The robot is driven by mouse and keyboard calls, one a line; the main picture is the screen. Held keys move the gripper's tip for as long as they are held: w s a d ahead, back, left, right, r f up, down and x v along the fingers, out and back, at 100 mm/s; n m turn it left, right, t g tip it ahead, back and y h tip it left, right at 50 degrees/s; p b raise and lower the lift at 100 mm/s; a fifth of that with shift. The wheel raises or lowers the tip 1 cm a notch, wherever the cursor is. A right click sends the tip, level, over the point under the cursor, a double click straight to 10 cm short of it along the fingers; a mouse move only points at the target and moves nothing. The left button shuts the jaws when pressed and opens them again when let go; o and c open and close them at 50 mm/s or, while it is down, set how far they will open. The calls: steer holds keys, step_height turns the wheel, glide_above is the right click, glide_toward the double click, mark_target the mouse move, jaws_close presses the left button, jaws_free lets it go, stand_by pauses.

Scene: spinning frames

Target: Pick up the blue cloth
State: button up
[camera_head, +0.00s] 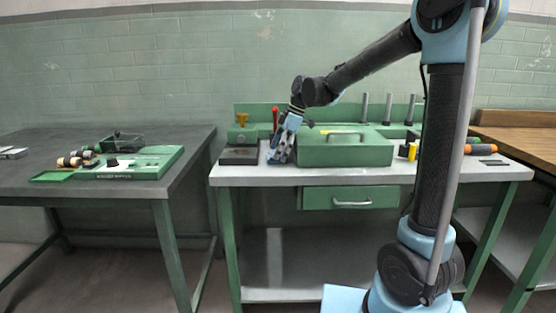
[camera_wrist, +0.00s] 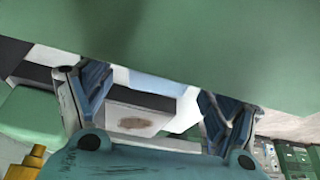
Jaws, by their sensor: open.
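My gripper (camera_head: 279,158) points down over the left part of the white-topped workbench, just left of the green toolbox. In the wrist view its two fingers (camera_wrist: 148,90) are spread apart with nothing held between them. A pale blue patch (camera_wrist: 158,86) shows between the fingers, below the edge of a large green surface. It may be the blue cloth, but most of it is hidden and I cannot be sure. I cannot make out the cloth clearly in the head view.
The green toolbox (camera_head: 345,151) stands close beside my gripper. A dark tray (camera_head: 239,156), a yellow-topped green part (camera_head: 242,131) and a red-handled tool (camera_head: 275,118) are to the left. A screwdriver (camera_head: 482,149) lies at the right. A dark table (camera_head: 180,140) stands left.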

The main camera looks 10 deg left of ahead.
steer(key=shift+a+f, duration=0.1)
steer(key=shift+f, duration=0.05)
steer(key=c, duration=1)
steer(key=shift+c, duration=0.2)
step_height(320, 180, up, 10)
steer(key=o, duration=0.4)
steer(key=c, duration=0.4)
steer(key=shift+s, duration=0.1)
